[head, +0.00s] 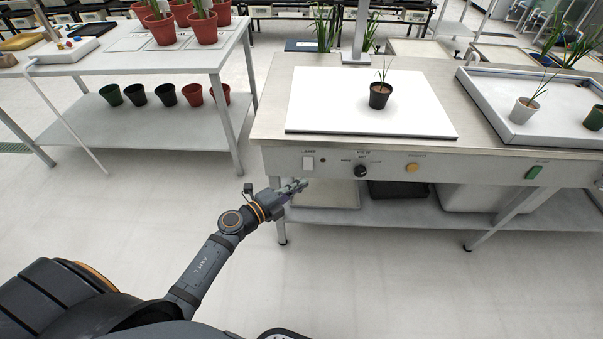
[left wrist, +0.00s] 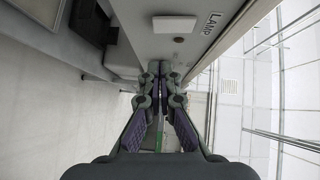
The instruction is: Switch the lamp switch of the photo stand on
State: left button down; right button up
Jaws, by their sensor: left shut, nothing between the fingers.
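The lamp switch (head: 308,162) is a white rectangular rocker under the label LAMP, at the left end of the photo stand's front panel (head: 450,170). The switch also shows in the left wrist view (left wrist: 174,25), near the top, beside the lettering LAMP. My left gripper (head: 300,185) is shut and empty, just below and in front of the switch in the head view. It appears apart from the panel. In the left wrist view its fingertips (left wrist: 160,68) meet below the switch. I cannot tell which way the rocker is tipped. My right gripper is not in view.
The panel also bears a black knob (head: 361,171), a yellow button (head: 412,167) and a green switch (head: 534,172). A dark pot (head: 379,97) with a plant stands on the white board (head: 310,115). A lower shelf (head: 400,216) runs beneath. Open floor lies in front.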

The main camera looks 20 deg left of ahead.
aim_at(311, 169)
pick_arm(q)
jog(key=w, duration=0.3)
jog(key=w+b, duration=0.1)
jog(key=shift+w+a+f, duration=0.2)
jog(key=shift+a+f, duration=0.15)
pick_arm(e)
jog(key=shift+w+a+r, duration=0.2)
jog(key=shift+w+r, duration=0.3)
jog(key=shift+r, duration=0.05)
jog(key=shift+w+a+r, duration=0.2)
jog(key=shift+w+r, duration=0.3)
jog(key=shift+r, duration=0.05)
